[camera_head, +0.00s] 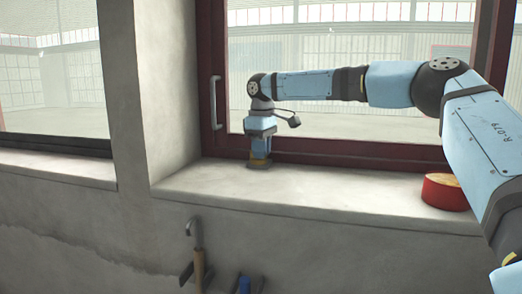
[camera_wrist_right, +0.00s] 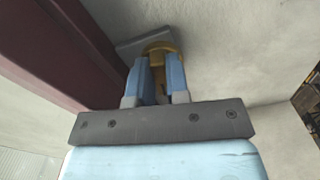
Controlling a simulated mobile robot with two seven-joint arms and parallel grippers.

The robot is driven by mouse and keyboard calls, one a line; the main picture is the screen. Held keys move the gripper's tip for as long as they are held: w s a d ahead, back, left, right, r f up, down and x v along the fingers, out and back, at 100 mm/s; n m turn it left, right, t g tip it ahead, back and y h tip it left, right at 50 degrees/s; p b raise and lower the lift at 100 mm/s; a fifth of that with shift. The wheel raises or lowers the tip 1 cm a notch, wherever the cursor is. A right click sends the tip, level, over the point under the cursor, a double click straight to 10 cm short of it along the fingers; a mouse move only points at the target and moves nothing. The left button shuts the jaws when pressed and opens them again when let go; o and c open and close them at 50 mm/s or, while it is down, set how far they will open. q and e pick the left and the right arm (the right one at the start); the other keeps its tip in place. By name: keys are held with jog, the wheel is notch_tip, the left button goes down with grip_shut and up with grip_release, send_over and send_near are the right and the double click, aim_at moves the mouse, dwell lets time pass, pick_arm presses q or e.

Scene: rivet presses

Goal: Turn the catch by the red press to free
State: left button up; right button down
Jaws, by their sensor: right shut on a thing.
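In the head view, my right gripper (camera_head: 259,158) points down at the sill by the lower window frame, and the fingers hide most of the catch. Its turned position cannot be told. No press that I can recognise shows. My left gripper is not in view.
A red round tin (camera_head: 444,193) with a yellowish top stands on the pale window sill (camera_head: 340,192) at right. A grey window handle (camera_head: 215,102) is on the frame at left. Tools, including a hammer (camera_head: 198,262), hang below the sill. The middle sill is clear.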

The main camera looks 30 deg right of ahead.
jog(key=shift+n, duration=1)
jog(key=c, duration=1.1)
grip_release()
notch_tip(320, 180, up, 14)
jog(key=b, duration=0.1)
